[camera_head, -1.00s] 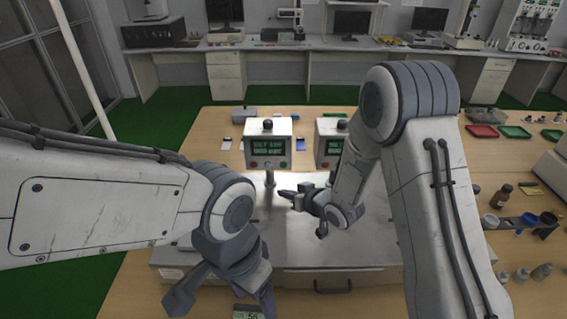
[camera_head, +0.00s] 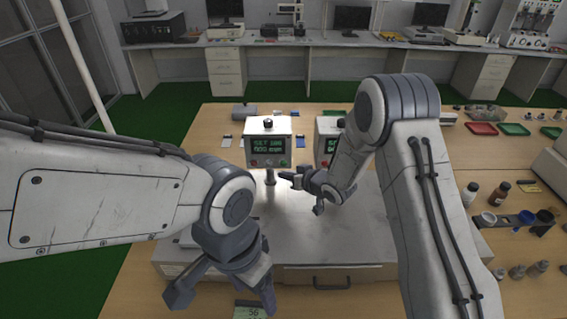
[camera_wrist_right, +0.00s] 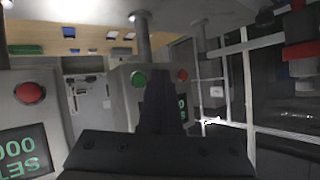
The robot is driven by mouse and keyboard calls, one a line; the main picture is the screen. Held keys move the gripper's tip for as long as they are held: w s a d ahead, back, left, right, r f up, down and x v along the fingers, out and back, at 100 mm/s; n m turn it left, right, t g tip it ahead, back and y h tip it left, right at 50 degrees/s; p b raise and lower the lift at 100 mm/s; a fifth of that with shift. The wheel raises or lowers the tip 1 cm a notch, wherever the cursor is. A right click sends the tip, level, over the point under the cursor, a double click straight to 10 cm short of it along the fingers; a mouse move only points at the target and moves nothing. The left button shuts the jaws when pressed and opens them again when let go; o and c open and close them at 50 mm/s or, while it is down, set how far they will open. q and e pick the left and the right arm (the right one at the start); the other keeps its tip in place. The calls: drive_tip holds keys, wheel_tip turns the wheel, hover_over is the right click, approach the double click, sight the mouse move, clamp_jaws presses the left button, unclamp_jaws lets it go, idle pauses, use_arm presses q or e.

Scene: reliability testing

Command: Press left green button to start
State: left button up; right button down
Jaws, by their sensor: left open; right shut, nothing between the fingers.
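The left control box (camera_head: 286,128) stands upright at the back of the bench unit with a lit green display. Its green button (camera_head: 283,162) is low on the front, on the right. It also shows in the right wrist view (camera_wrist_right: 138,79), where the picture is upside down, with a red button (camera_wrist_right: 183,75) beside it. My right gripper (camera_head: 282,176) is shut and empty, just below and in front of the green button. In the right wrist view its dark fingers (camera_wrist_right: 158,80) lie beside the green button; contact cannot be told. My left gripper (camera_head: 222,292) is open and empty at lower left.
The right control box (camera_head: 326,127) stands close beside, partly hidden by my right arm; its red button (camera_wrist_right: 29,93) shows in the right wrist view. A short metal post (camera_head: 270,178) stands before the left box. Bottles and a holder (camera_head: 520,222) are far right.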

sight(283, 163)
drive_tip(key=shift+w, duration=1.1)
drive_tip(key=shift+w, duration=0.15)
idle(1.2)
drive_tip(key=shift+w, duration=0.25)
